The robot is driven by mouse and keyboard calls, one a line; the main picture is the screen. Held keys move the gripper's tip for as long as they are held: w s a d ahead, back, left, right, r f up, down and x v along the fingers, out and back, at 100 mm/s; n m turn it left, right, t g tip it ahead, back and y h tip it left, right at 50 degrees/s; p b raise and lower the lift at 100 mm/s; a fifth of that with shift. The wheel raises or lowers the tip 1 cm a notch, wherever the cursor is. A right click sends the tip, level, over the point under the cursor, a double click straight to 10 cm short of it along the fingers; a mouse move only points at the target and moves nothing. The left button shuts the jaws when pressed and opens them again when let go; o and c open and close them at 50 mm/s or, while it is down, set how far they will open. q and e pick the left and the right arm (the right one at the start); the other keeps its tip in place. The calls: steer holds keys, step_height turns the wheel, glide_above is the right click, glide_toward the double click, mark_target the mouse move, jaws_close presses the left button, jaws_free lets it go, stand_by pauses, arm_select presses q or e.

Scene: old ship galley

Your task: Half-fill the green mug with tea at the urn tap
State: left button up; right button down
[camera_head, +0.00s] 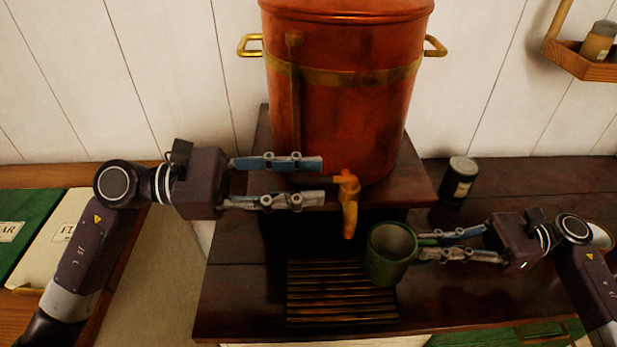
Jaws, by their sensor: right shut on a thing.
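The copper urn (360,120) stands on a raised dark wooden stand at the back centre. Its brass tap (349,205) points down at the front. The green mug (383,272) is upright just right of and below the tap spout, at the right part of the slatted drip grate (325,293); I cannot tell whether it touches the grate. My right gripper (428,247) is shut on the mug's right side. My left gripper (323,180) has its fingers apart, left of the tap, with nothing seen between them. The mug's inside looks dark; no tea stream shows.
A dark labelled jar (459,180) stands on the counter right of the urn stand. A wooden wall shelf (580,60) holds a jar at the upper right. Green and cream labelled boxes (50,235) lie at the left. The counter's front right is mostly clear.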

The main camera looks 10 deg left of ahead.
arm_select(q)
steer(key=shift+w+d, duration=0.1)
steer(key=shift+d, duration=0.35)
steer(key=shift+c, duration=0.2)
jaws_close()
